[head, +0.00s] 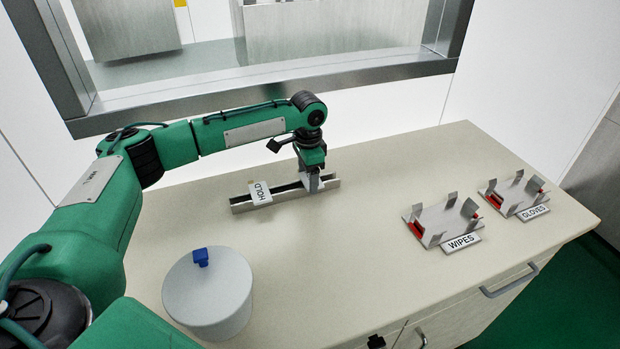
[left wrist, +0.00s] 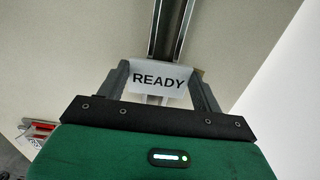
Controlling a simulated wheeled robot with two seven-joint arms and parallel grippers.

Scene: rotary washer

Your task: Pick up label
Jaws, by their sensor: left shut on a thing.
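My left gripper (head: 316,181) reaches down over the right end of a metal rail (head: 240,208) on the counter. In the left wrist view its two fingers (left wrist: 160,76) are shut on a white label reading READY (left wrist: 160,80). The label lies across the line of the rail, which runs away above it in that view. I cannot tell whether the label touches the rail. In the head view the gripper mostly hides this label. A second white label, reading HOLD (head: 260,192), sits on the left part of the rail. My right gripper is not in view.
A round grey canister (head: 208,295) with a blue knob (head: 200,257) stands in front of the rail, near my left arm. Metal holders marked WIPES (head: 444,222) and GLOVES (head: 514,195) are on the right. The counter between rail and holders is clear. A metal-framed window (head: 270,76) is behind.

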